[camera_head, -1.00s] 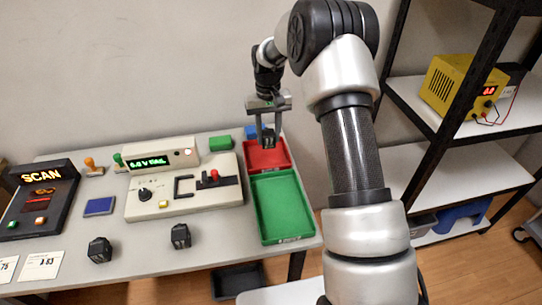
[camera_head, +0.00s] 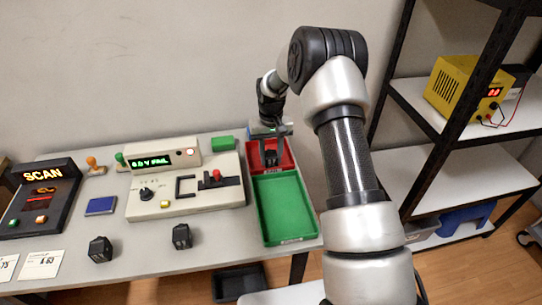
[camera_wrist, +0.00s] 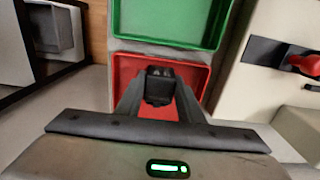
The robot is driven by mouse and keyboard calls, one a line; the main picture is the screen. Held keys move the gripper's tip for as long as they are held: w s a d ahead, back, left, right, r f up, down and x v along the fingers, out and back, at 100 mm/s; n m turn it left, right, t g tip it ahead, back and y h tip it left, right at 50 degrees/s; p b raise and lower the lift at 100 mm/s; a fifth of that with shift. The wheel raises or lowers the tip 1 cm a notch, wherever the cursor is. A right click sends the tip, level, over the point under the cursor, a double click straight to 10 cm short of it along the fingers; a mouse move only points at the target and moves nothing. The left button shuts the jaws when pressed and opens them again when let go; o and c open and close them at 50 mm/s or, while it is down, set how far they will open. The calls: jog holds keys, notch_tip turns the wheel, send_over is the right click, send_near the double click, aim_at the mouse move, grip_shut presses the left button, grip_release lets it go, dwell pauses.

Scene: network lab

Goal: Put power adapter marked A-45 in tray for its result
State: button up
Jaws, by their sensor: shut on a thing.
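My gripper (camera_head: 269,160) is shut on a black power adapter (camera_wrist: 159,86) and points down at the red tray (camera_head: 289,157). In the wrist view the adapter is between my fingertips, within the outline of the red tray (camera_wrist: 198,78). I cannot tell if it touches the tray floor. No marking on it is readable. The green tray (camera_head: 285,205) is empty, in front of the red one. The tester (camera_head: 150,205) has a green display (camera_head: 150,162) that appears to read 0.0 V FAIL.
Two other black adapters (camera_head: 100,249) (camera_head: 181,236) stand at the table's front. A scanner (camera_head: 40,199) is at the left, near label cards (camera_head: 40,264). A blue pad (camera_head: 100,206), stamps (camera_head: 96,166) and a green block (camera_head: 222,143) lie around the tester. A shelf with a yellow power supply (camera_head: 455,88) stands at right.

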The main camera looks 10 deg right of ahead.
jog(key=o, duration=1.3)
jog(key=shift+f, duration=0.1)
jog(key=shift+c, duration=0.2)
